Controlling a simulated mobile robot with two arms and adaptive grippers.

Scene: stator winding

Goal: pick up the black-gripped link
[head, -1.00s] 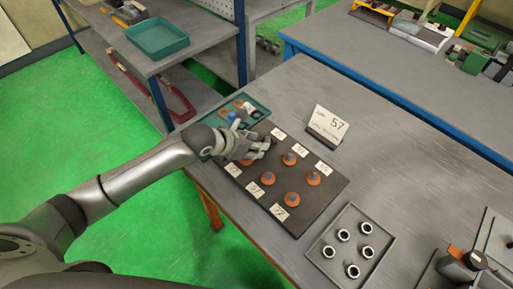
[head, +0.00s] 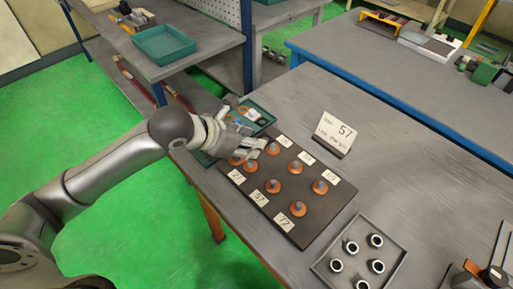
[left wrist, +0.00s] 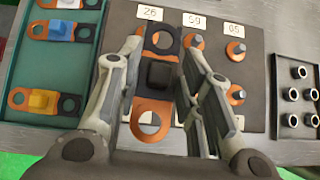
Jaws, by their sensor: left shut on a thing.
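The black-gripped link shows in the left wrist view with its black block (left wrist: 159,75) between my left fingers. Its orange and black ring ends reach above and below the block. My left gripper (left wrist: 164,62) is shut on this link, over the dark board (left wrist: 258,70). In the head view the left gripper (head: 254,148) is at the board's upper left corner, near the green tray (head: 268,124), and largely hides the link. The height of the link over the board is hard to judge. My right gripper is not in view.
Links with white, blue (left wrist: 60,30) and yellow (left wrist: 41,101) grips lie in the green tray. The board carries orange-ringed posts and number cards. A grey tray (head: 396,268) of metal rings is at lower right.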

